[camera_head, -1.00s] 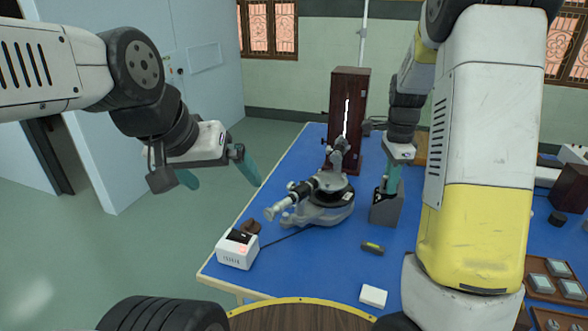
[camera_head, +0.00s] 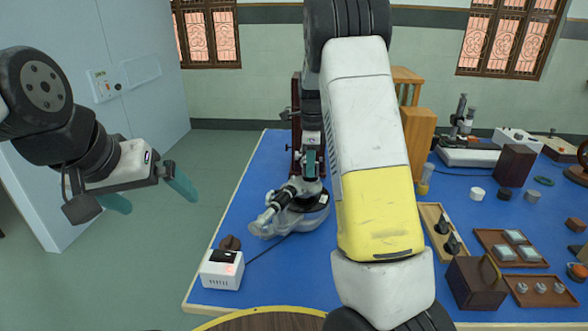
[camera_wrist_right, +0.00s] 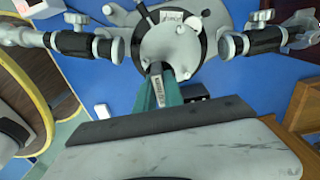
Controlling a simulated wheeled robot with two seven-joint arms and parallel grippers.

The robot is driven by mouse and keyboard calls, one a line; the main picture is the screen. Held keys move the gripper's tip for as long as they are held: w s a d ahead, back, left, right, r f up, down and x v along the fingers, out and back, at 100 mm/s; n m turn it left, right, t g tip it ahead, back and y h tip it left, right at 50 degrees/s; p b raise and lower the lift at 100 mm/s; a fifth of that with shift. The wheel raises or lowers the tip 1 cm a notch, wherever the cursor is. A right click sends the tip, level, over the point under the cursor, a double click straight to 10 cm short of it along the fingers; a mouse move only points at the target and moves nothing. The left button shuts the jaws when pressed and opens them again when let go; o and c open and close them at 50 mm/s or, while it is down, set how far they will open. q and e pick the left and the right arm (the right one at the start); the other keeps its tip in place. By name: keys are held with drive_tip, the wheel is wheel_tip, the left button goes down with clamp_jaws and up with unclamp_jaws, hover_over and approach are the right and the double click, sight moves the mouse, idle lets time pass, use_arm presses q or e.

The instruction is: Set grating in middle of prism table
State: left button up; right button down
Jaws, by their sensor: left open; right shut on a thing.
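The spectrometer (camera_head: 290,220) stands on the blue bench, with its telescope pointing to the front left. Its round prism table (camera_wrist_right: 170,42) shows in the right wrist view between two black-and-silver tubes, partly covered by my fingers. My right gripper (camera_head: 311,165) is over the spectrometer with its fingers down. It is shut on the grating (camera_wrist_right: 157,88), a thin pale piece seen nearly edge-on between the teal fingers. I cannot tell whether the grating touches the table. My left gripper (camera_head: 150,193) is open and empty, left of the bench over the floor.
A white box with a dark top (camera_head: 222,270) sits at the bench's front left corner. My right arm hides the bench's middle. On the right are trays of small parts (camera_head: 510,248), a brown case (camera_head: 476,283) and a wooden block (camera_head: 418,145).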

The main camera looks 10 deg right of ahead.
drive_tip(key=w, duration=0.1)
drive_tip(key=w+a, duration=0.1)
drive_tip(key=w, duration=0.1)
drive_tip(key=shift+f, duration=1.85)
drive_tip(key=shift+f, duration=0.2)
drive_tip(key=c, duration=1.5)
unclamp_jaws()
drive_tip(key=shift+o, duration=0.2)
